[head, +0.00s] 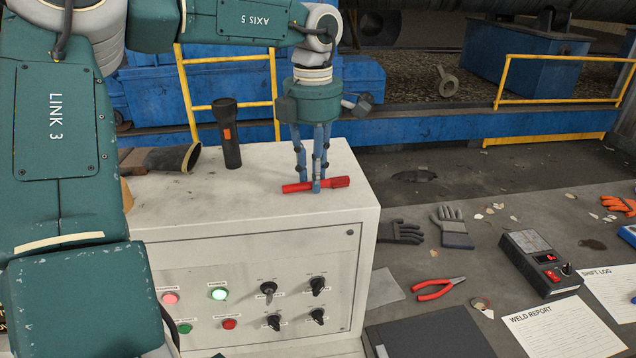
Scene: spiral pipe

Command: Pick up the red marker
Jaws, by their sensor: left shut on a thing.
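The red marker (337,182) lies roughly level at the right part of the top of a white control cabinet (260,165). My left gripper (316,185) points straight down with its blue fingers around the middle of the marker, shut on it. The marker's ends stick out to both sides of the fingers. It is at or very near the cabinet top; I cannot tell if there is a gap. My right gripper is not in view.
A black flashlight (228,133) stands upright left of the gripper, with a dark cup-like piece (173,158) lying beside it. Right of the cabinet lie gloves (452,227), red pliers (438,288), a black control box (540,264) and papers (565,328). Yellow rails (560,101) stand behind.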

